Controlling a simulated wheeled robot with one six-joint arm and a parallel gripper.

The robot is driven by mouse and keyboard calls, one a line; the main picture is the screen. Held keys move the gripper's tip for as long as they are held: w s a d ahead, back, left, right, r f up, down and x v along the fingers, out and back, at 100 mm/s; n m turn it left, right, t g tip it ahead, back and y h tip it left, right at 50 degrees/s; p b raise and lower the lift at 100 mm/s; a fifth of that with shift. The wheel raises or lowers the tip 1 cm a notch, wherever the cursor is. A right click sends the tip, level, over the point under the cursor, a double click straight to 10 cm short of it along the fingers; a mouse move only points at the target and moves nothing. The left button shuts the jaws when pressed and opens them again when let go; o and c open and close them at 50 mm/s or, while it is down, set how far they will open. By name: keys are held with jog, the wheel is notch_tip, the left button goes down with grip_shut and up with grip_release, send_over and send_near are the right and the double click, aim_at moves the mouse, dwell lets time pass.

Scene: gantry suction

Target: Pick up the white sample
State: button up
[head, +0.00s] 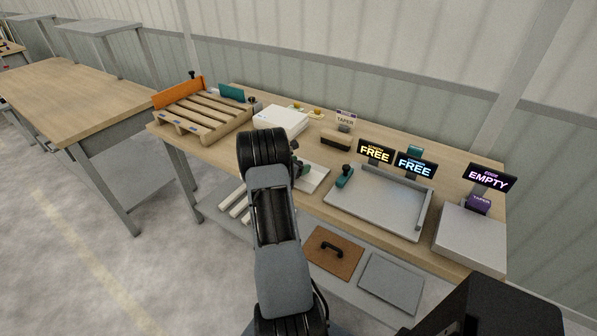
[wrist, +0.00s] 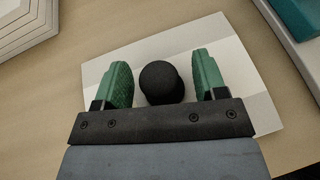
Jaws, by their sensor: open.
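A flat white plate, seemingly the white sample (wrist: 240,62), lies on the wooden bench top in the wrist view. A round black knob (wrist: 161,84) stands over its middle. My gripper (wrist: 161,62) is open, with one green finger on each side of the knob and a visible gap to both. In the head view the plate (head: 318,176) shows partly, just right of my arm, which hides the rest. My gripper (head: 298,168) is mostly hidden there behind my wrist. I cannot tell how far the fingertips are above the plate.
A white stack (head: 281,116) stands behind my arm, and a wooden pallet (head: 203,112) is at the left. A grey block (head: 468,236) stands at the far right by an EMPTY sign.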

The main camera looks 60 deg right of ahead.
jog(key=c, duration=1.2)
jog(key=shift+r, duration=0.15)
jog(key=shift+r, duration=0.3)
notch_tip(320, 180, up, 2)
jog(key=shift+r+b, duration=0.25)
jog(key=shift+b, duration=0.3)
jog(key=s+a+r, duration=0.1)
jog(key=s+r, duration=0.2)
jog(key=s, duration=0.1)
jog(key=s+r+b, duration=0.1)
jog(key=s+r, duration=0.2)
jog(key=s, duration=0.2)
jog(key=s+a+r+b, duration=0.1)
jog(key=s+r, duration=0.2)
jog(key=s, duration=0.1)
jog(key=shift+s+a+r, duration=0.3)
jog(key=shift+s, duration=0.1)
